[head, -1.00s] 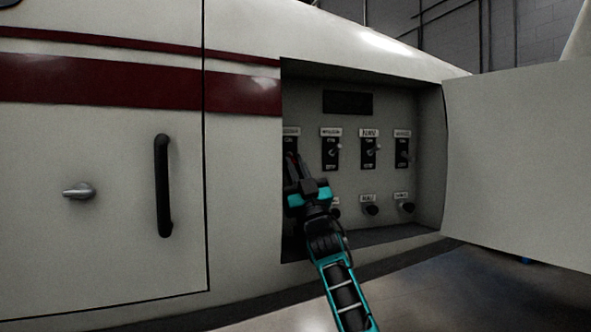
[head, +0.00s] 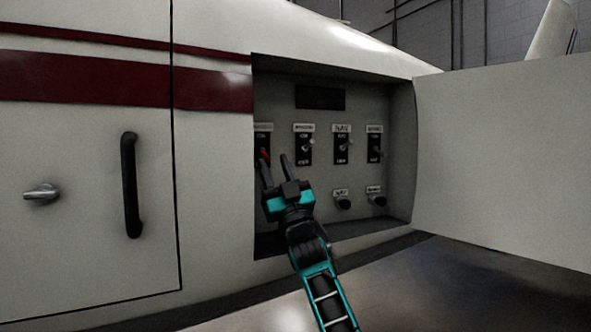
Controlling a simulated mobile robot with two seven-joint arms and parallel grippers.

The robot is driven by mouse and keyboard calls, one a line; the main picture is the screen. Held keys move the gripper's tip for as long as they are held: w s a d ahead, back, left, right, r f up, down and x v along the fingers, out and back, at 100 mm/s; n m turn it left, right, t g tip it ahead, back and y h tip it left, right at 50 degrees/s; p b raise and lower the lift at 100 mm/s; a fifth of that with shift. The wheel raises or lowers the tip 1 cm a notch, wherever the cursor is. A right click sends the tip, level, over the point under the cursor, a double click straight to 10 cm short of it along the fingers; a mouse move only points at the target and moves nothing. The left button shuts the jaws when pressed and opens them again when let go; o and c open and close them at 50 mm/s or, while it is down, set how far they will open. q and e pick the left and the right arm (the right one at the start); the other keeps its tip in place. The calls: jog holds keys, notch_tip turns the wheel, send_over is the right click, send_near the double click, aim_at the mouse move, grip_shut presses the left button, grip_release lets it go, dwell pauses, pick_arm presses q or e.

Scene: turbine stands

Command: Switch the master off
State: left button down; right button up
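A red-lever switch (head: 264,153) sits at the far left of the recessed panel (head: 360,105), under a small label that I cannot read clearly. Its lower part is hidden behind a finger of my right gripper. My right gripper (head: 275,161) is open, with its two fingers spread and pointing up at the panel. The left finger overlaps the red lever in the picture; I cannot tell whether they touch. Nothing shows between the fingers. My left gripper is not in view.
Three more toggle switches, including one labelled NAV (head: 342,146), stand to the right. Knobs (head: 343,202) sit below. An open hatch door (head: 500,165) is on the right. A black handle (head: 131,185) and silver latch (head: 42,194) are on the left.

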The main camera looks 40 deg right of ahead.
pick_arm(q)
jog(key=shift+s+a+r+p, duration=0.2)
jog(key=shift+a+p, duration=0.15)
jog(key=shift+p, duration=0.35)
pick_arm(e)
jog(key=s+a, duration=0.1)
jog(key=s, duration=0.8)
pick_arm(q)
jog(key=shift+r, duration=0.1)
pick_arm(e)
jog(key=shift+s, duration=0.1)
